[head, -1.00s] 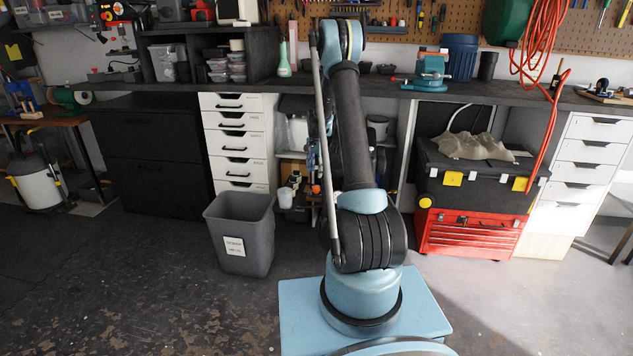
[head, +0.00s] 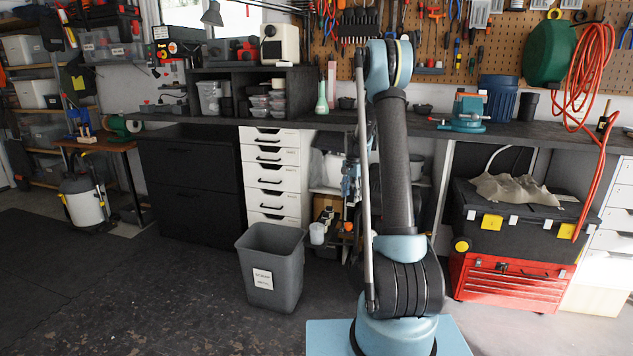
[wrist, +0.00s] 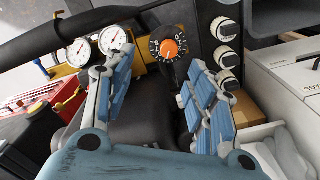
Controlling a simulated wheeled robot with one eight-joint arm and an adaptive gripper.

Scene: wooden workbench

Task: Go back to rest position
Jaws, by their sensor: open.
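My gripper (wrist: 155,65) shows in the wrist view with its two blue-padded fingers spread apart. I see nothing held between the fingers. Beyond them is a dark unit with an orange-centred dial (wrist: 174,47), and two white round gauges (wrist: 112,40) are near the left finger. In the head view my arm stands upright in front of the workbench (head: 330,118), and its far end hangs down behind my upper arm link. The gripper is mostly hidden there, and I cannot tell its exact distance from the shelf items.
A grey bin (head: 288,240) stands on the floor left of my arm. White drawers (head: 273,180) and a black cabinet (head: 190,175) are behind it. A red toolbox (head: 510,282) under a black case (head: 515,225) stands to the right. The floor at the left is open.

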